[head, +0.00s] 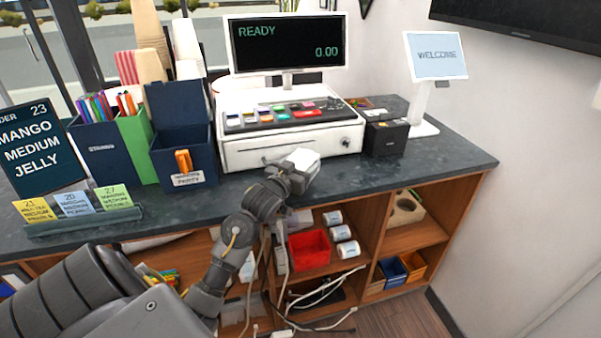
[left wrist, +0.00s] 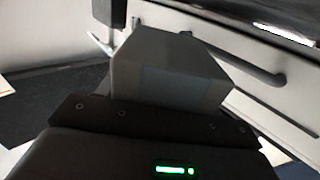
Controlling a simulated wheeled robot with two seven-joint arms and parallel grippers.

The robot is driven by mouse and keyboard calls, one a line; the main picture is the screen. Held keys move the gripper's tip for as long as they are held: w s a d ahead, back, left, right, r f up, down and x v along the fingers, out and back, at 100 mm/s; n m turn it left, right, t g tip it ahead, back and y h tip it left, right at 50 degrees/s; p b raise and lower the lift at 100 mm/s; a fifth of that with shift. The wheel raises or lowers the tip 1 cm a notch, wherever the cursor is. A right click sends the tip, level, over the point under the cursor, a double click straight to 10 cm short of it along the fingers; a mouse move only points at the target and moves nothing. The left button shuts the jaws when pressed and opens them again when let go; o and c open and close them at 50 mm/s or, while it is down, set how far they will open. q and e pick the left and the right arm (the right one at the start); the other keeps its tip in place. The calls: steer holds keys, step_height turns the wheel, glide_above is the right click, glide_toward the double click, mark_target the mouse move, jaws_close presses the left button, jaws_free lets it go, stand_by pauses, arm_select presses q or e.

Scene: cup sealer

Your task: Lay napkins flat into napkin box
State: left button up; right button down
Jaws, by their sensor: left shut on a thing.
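My left gripper (head: 291,168) is over the counter in front of the cash register, shut on a small white block (head: 304,157). The block could be a stack of napkins, but I cannot make out separate sheets. In the left wrist view the block (left wrist: 165,70) looks grey and stands out beyond the dark gripper body, close to the register's front; its contact with the counter is not clear. I cannot tell for certain which container is the napkin box; a small black box (head: 386,138) stands right of the register. My right gripper is not in view.
The white register (head: 290,148) stands behind my left gripper. A navy box (head: 185,158) with an orange item at its front, cup stacks (head: 150,70) and pen holders are to the left. The counter's front right (head: 440,160) is clear. Shelves below hold a red bin (head: 309,250) and cables.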

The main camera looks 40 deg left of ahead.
arm_select(q)
steer(key=shift+a+f, duration=0.15)
step_height(320, 180, down, 3)
steer(key=shift+w+a+p, duration=0.15)
steer(key=shift+p, duration=0.25)
steer(key=shift+f, duration=0.25)
steer(key=shift+f, duration=0.15)
steer(key=o, duration=1)
steer(key=shift+o, duration=0.2)
